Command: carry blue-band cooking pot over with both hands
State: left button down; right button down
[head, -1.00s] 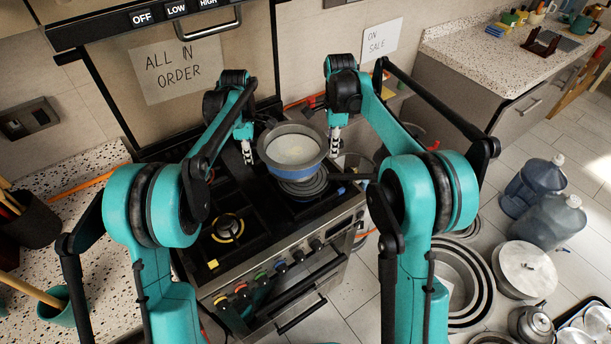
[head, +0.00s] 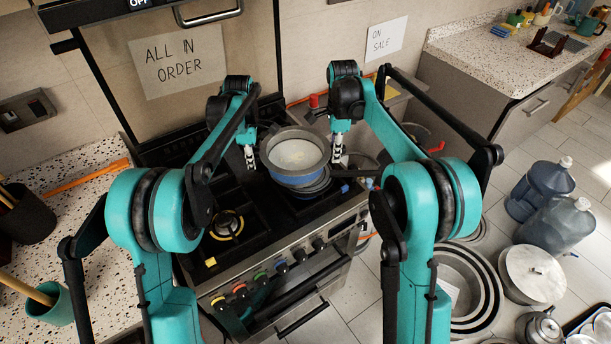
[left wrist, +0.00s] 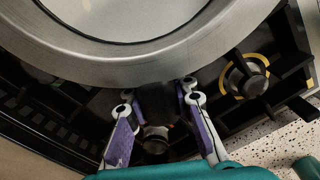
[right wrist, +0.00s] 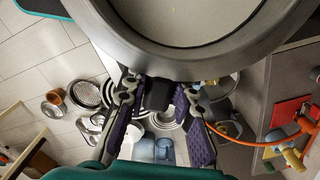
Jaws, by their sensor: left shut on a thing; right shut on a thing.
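The blue-band cooking pot (head: 296,178) is a grey, wide-rimmed pot with a pale inside, level over the right part of the stove. Its rim also fills the top of the left wrist view (left wrist: 130,62) and of the right wrist view (right wrist: 190,62). My left gripper (head: 249,158) is shut on the pot's left side, with a dark handle between its purple-padded fingers in the left wrist view. My right gripper (head: 337,152) is shut on the opposite handle, which shows dark between its fingers in the right wrist view. The pot's underside is hidden; its exact height over the stove is unclear.
The black stove (head: 262,232) has a yellow-ringed burner (head: 228,223) at front left and knobs along its front. Speckled counters flank it. Large nested pots (head: 465,285), a lidded pot (head: 532,272) and blue water jugs (head: 540,188) stand on the floor at right.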

pick_arm(q)
jog(key=shift+f, duration=0.4)
pick_arm(e)
jog(key=shift+f, duration=0.4)
pick_arm(q)
jog(key=c, duration=1.3)
grip_release()
jog(key=shift+r, duration=0.1)
pick_arm(e)
jog(key=c, duration=1.3)
grip_release()
jog(key=shift+r, duration=0.1)
pick_arm(q)
notch_tip(320, 180, up, 12)
jog(key=shift+f, duration=0.1)
pick_arm(e)
jog(key=shift+r, duration=0.2)
notch_tip(320, 180, up, 12)
jog(key=shift+f, duration=0.2)
